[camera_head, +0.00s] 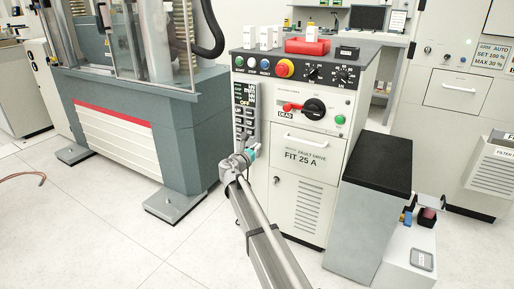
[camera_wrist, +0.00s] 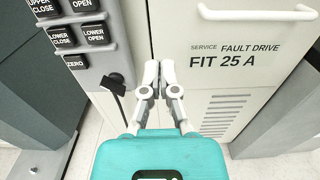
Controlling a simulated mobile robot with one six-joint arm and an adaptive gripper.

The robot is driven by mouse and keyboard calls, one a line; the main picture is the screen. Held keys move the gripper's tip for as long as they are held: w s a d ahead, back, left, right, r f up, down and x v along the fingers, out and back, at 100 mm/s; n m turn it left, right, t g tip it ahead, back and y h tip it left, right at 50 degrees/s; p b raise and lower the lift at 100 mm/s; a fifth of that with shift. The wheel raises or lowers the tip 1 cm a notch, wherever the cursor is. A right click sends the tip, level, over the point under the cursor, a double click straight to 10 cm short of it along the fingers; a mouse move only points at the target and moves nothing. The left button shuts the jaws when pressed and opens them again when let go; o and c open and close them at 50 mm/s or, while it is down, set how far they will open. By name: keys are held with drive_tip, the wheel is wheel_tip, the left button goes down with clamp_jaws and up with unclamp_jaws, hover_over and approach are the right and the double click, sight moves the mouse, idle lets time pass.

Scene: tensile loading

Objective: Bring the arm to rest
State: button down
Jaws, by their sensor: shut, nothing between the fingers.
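My gripper (camera_wrist: 159,72) is shut and empty, its two pale fingertips close together in the wrist view. In the head view my gripper (camera_head: 253,147) is at the end of my outstretched arm, in front of the cream control cabinet (camera_head: 318,158). The cabinet front is behind the fingers in the wrist view, with the label FIT 25 A (camera_wrist: 222,61) to their right. The button strip (camera_wrist: 75,35) is to their left. I cannot tell the exact gap between the fingers and the cabinet.
The testing machine (camera_head: 150,110) stands to the left. A grey block with a black top (camera_head: 378,160) stands close at the right of the cabinet. A red tray (camera_head: 307,46) lies on the cabinet top. The tiled floor (camera_head: 90,225) at the front left is mostly clear.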

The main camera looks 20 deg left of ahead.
drive_tip(key=s+d+f+m+g+h, duration=0.1)
drive_tip(key=d+f+m+g+h, duration=0.15)
drive_tip(key=d+m, duration=0.7)
drive_tip(key=s+d+f+m+g+h+p, duration=0.15)
drive_tip(key=d+f+g, duration=0.25)
drive_tip(key=d, duration=1.2)
drive_tip(key=s+d+f+m+g+h, duration=0.1)
drive_tip(key=s+d+f+m+g, duration=0.15)
drive_tip(key=d+m, duration=0.7)
drive_tip(key=s+d+f+m+g+y, duration=0.1)
drive_tip(key=s+d+f+m+g, duration=0.2)
drive_tip(key=s+d, duration=0.35)
drive_tip(key=s+d+f+m+g+y, duration=0.1)
drive_tip(key=s+d+f+m+g, duration=0.15)
drive_tip(key=d, duration=0.65)
drive_tip(key=s+d+f+m+g+y+p, duration=0.1)
drive_tip(key=s+d+m+g+y, duration=0.15)
drive_tip(key=s+m, duration=0.35)
drive_tip(key=s+d+m+g+y+p, duration=0.1)
drive_tip(key=s+d+m+y, duration=0.2)
drive_tip(key=s, duration=0.6)
wheel_tip(320, 180, up, 38)
drive_tip(key=p, duration=3.7)
drive_tip(key=shift+w+d+f+h, duration=0.2)
drive_tip(key=shift+w+d+h, duration=0.2)
drive_tip(key=shift+h, duration=0.05)
